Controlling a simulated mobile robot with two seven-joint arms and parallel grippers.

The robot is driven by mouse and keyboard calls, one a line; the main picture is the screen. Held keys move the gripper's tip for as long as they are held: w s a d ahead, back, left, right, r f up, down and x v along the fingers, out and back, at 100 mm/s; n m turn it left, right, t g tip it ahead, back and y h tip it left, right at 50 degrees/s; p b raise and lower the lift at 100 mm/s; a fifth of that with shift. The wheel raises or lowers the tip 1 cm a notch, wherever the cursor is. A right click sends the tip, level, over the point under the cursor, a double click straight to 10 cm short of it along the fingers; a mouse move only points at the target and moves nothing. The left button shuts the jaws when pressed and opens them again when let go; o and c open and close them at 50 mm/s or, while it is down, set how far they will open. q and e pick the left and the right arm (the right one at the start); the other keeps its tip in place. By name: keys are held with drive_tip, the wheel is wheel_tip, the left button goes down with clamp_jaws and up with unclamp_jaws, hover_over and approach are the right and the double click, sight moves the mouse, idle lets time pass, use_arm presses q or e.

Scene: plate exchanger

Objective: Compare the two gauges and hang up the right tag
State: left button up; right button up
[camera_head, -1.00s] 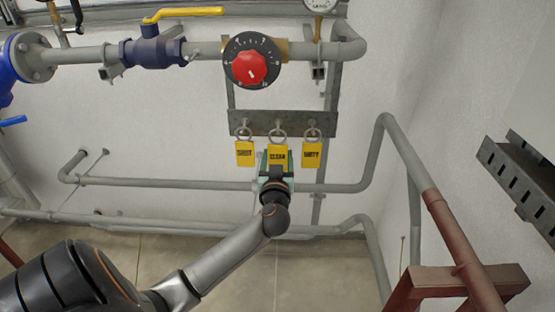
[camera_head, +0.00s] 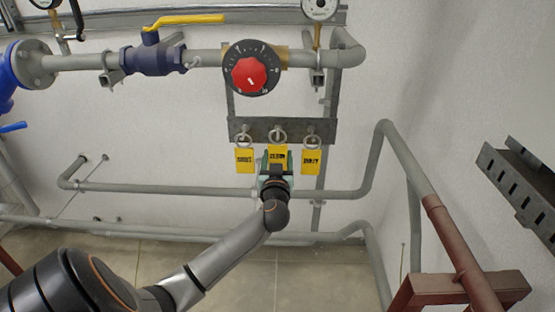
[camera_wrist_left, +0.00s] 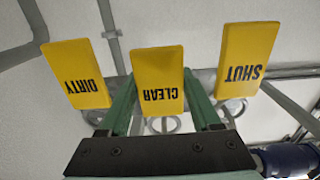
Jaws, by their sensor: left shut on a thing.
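Three yellow tags hang in a row under a grey bar on the wall. In the head view, SHUT (camera_head: 244,161) is at the left, CLEAR (camera_head: 277,151) in the middle and DIRTY (camera_head: 311,162) at the right. My left gripper (camera_head: 275,172) is shut on the CLEAR tag from below. The wrist view shows its green fingers (camera_wrist_left: 161,90) at both sides of the CLEAR tag (camera_wrist_left: 158,70), with DIRTY (camera_wrist_left: 80,75) and SHUT (camera_wrist_left: 246,62) apart from them. The right gauge (camera_head: 319,8) and left gauge (camera_head: 44,3) are cut off at the top; their readings are unclear.
The grey hook bar (camera_head: 294,126) sits below a red knob (camera_head: 250,74) with a black dial. A yellow-handled blue valve (camera_head: 155,57) is on the pipe. A grey pipe (camera_head: 170,189) runs behind my left arm. A red-brown frame (camera_head: 465,290) and slotted rail (camera_head: 518,180) stand at right.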

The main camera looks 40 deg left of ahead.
use_arm(q)
drive_tip(key=shift+w+a, duration=0.15)
idle(0.4)
drive_tip(key=v, duration=0.8)
drive_tip(key=shift+r, duration=0.25)
idle(0.7)
idle(1.1)
